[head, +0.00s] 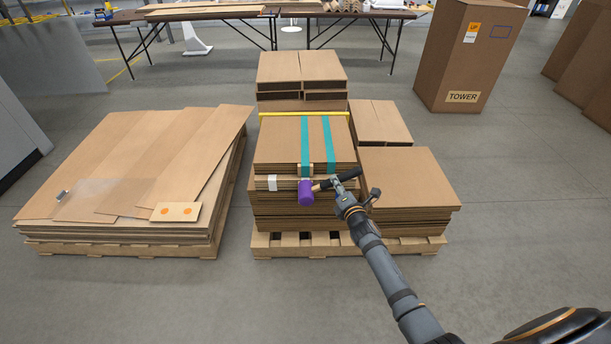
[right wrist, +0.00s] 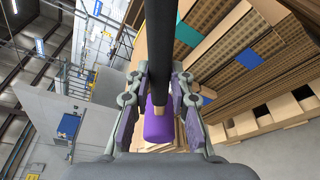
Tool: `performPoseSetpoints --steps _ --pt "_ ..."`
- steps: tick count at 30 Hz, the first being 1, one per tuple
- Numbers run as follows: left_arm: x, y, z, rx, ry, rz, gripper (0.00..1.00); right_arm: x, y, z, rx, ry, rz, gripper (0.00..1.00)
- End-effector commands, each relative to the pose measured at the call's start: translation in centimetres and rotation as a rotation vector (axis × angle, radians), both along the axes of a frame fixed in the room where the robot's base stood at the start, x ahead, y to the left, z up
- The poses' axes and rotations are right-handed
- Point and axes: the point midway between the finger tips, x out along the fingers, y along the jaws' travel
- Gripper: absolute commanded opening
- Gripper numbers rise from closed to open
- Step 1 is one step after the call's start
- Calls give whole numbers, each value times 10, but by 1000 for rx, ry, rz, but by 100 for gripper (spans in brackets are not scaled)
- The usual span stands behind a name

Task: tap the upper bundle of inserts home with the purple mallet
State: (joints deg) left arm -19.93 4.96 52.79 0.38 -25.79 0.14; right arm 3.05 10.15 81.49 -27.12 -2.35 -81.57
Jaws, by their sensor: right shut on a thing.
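The upper bundle of inserts (head: 270,147) is a flat cardboard stack with two teal straps, lying on top of the middle pallet stack in the head view. A yellow bar (head: 285,114) runs along its back edge. My right gripper (head: 338,184) is shut on the mallet's black handle (head: 350,174), in front of the bundle. The purple head (right wrist: 158,125) also shows between the fingers in the right wrist view. My left gripper is not in view.
Lower cardboard layers (head: 280,210) sit under the bundle on a wooden pallet (head: 290,241). Shorter stacks (head: 410,175) stand to the right. A pallet of flat sheets (head: 100,165) is at left. A tall TOWER carton (head: 470,55) stands back right. The front floor is clear.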

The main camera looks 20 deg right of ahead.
Motion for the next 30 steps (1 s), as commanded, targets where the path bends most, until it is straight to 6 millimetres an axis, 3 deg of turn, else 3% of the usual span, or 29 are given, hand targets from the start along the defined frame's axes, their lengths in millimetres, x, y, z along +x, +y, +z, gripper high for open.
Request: performPoseSetpoints --steps 14,30 --pt "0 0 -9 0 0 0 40 -45 13 1 2 -3 1 0" --pt "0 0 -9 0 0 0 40 -47 14 2 2 -4 1 0"
